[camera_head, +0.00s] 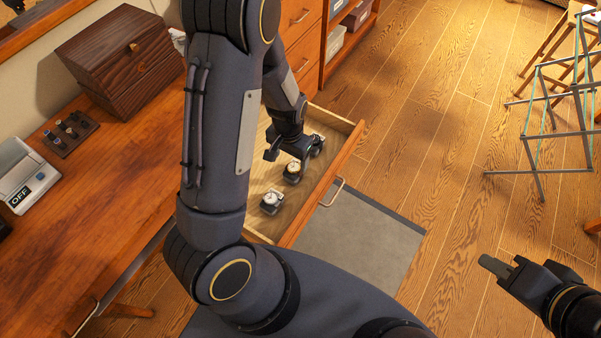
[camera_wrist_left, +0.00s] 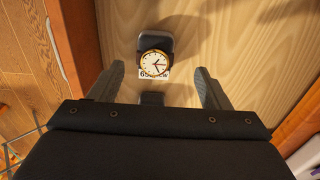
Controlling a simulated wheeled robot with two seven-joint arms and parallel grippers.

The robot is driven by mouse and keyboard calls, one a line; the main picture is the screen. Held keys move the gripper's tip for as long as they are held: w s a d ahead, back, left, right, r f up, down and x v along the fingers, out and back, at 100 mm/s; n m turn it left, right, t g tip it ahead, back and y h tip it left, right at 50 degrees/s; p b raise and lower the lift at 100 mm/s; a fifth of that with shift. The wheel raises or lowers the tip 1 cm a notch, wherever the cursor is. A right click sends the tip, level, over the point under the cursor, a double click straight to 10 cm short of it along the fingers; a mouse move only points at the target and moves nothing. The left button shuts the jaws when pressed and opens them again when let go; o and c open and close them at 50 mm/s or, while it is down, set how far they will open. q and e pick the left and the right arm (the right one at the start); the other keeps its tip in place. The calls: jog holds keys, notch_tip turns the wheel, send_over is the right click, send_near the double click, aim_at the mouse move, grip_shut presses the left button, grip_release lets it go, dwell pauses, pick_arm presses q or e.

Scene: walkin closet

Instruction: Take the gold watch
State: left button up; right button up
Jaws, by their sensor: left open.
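The gold watch (camera_head: 293,168) sits on a small dark stand inside the open drawer (camera_head: 330,172). In the left wrist view the gold watch (camera_wrist_left: 155,63) shows a gold rim, a white face and a dark stand, with a printed white label beside it. My left gripper (camera_head: 291,153) is over the drawer, close to the watch. In the left wrist view its open fingers (camera_wrist_left: 160,76) are apart, with the watch between and just beyond the tips; nothing is held. My right gripper (camera_head: 496,266) is at the lower right, over the floor, far from the drawer; its jaw gap is unclear.
A silver watch (camera_head: 271,198) stands nearer in the same drawer, and a dark watch (camera_head: 318,141) is farther back, partly hidden by my gripper. The wooden counter (camera_head: 125,190) holds a dark wooden box (camera_head: 122,58). A drying rack (camera_head: 560,110) stands right on open floor.

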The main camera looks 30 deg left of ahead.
aim_at(294, 167)
pick_arm(q)
jog(key=f, duration=0.6)
jog(key=shift+w+d+f, duration=0.15)
jog(key=shift+w+d, duration=0.2)
jog(key=shift+c, duration=0.3)
jog(key=c, duration=1.1)
jog(key=shift+o, duration=0.2)
